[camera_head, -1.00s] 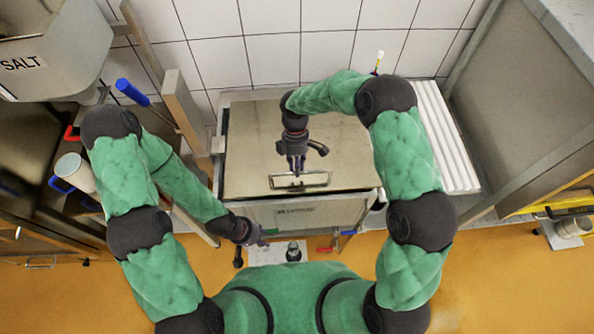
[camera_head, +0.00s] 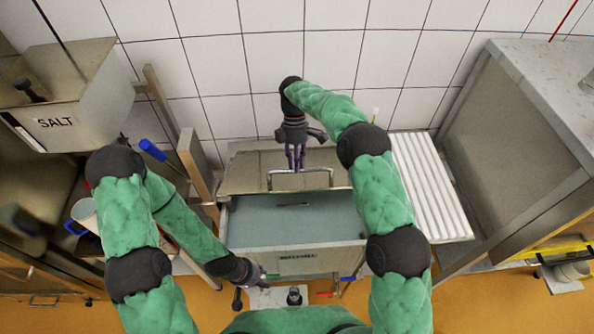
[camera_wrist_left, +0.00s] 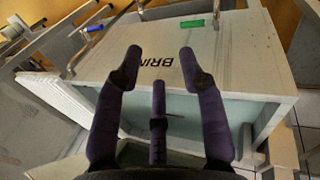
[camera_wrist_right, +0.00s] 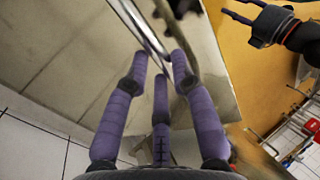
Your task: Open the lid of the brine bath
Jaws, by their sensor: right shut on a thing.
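The brine bath (camera_head: 297,263) is a grey box standing against the tiled wall, with bluish liquid (camera_head: 285,222) showing inside. Its metal lid (camera_head: 245,175) is tilted up at the back, with the front edge raised. A bar handle (camera_head: 331,178) is on the lid. My right gripper (camera_head: 298,168) is shut on the lid handle; the handle also shows between its fingers in the right wrist view (camera_wrist_right: 138,28). My left gripper (camera_head: 262,277) is open and empty, low in front of the bath's left front corner. The left wrist view shows its spread fingers (camera_wrist_left: 160,62) before the bath's labelled front.
A white ribbed board (camera_head: 430,185) lies right of the bath, beside a large grey cabinet (camera_head: 515,150). A salt bin (camera_head: 70,105) hangs at the left. A wooden post (camera_head: 196,165) and a blue-handled tool (camera_head: 152,150) stand close to the bath's left side.

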